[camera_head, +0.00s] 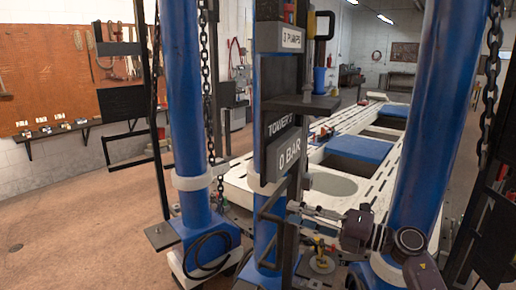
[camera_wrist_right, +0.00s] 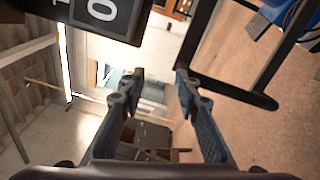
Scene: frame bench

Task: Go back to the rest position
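My right gripper (camera_head: 293,212) comes in from the lower right in the head view, in front of the middle blue tower (camera_head: 265,238). Its fingertips are near a black bar handle (camera_head: 263,200) on that tower; I cannot tell from the head view whether they touch. In the right wrist view, the gripper's two fingers (camera_wrist_right: 159,80) are apart with nothing between them. The black bar handle (camera_wrist_right: 262,100) shows there to the right of the fingers, apart from them. My left gripper is not in view.
A grey "0 BAR" display (camera_head: 290,152) hangs just above my right gripper. Blue columns stand at left (camera_head: 187,110) and right (camera_head: 425,120), with hanging chains. A white slotted frame bench (camera_head: 240,183) lies behind. Open floor (camera_head: 80,220) is at the left.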

